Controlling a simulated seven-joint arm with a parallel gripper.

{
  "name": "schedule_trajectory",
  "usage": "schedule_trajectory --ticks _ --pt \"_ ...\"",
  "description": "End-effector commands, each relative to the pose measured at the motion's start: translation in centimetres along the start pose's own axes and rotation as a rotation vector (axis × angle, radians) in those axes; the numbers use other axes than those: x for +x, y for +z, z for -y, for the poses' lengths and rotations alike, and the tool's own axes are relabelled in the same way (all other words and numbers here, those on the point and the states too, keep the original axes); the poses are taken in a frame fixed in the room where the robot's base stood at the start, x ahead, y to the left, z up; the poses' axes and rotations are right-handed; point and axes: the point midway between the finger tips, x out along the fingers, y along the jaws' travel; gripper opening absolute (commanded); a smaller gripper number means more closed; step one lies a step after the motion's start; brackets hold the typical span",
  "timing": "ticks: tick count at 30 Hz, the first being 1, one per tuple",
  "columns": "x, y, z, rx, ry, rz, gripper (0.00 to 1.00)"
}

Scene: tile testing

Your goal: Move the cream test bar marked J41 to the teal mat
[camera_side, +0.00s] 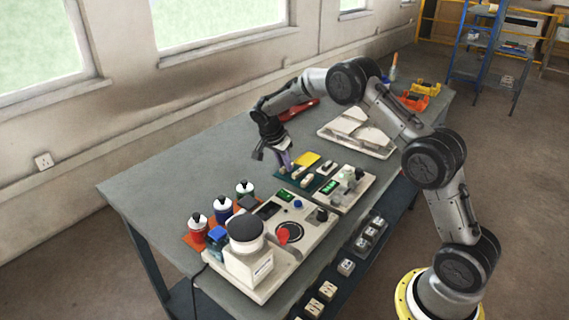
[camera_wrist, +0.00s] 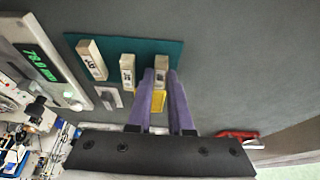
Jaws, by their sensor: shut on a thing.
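The teal mat (camera_wrist: 175,47) lies on the grey bench under my fingertips; its edge also shows in the side view (camera_side: 283,178). My gripper (camera_wrist: 161,73) points down at the mat and is shut on a cream test bar (camera_wrist: 160,80), with one purple finger on each side. The marking on this bar is too small to read surely.
A yellow piece (camera_side: 306,158) lies beside the mat. A green-display instrument (camera_side: 340,195) and a larger tester (camera_side: 290,225) stand in front. The bench's left rear is clear.

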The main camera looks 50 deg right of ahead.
Motion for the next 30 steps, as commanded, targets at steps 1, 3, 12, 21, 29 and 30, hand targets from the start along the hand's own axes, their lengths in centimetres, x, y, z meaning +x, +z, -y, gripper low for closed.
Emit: schedule_trajectory --ticks 1,3,12,21,29,30 --pt "0.04 0.02 0.00 0.000 0.000 0.000 0.00" --pt "0.10 0.04 0.00 0.000 0.000 0.000 0.00" --pt "0.42 0.18 0.00 0.000 0.000 0.000 0.00" --pt "0.39 0.16 0.00 0.000 0.000 0.000 0.54" --pt "0.39 0.17 -0.01 0.000 0.001 0.000 0.79" --pt "0.39 0.17 -0.01 0.000 0.001 0.000 0.79"
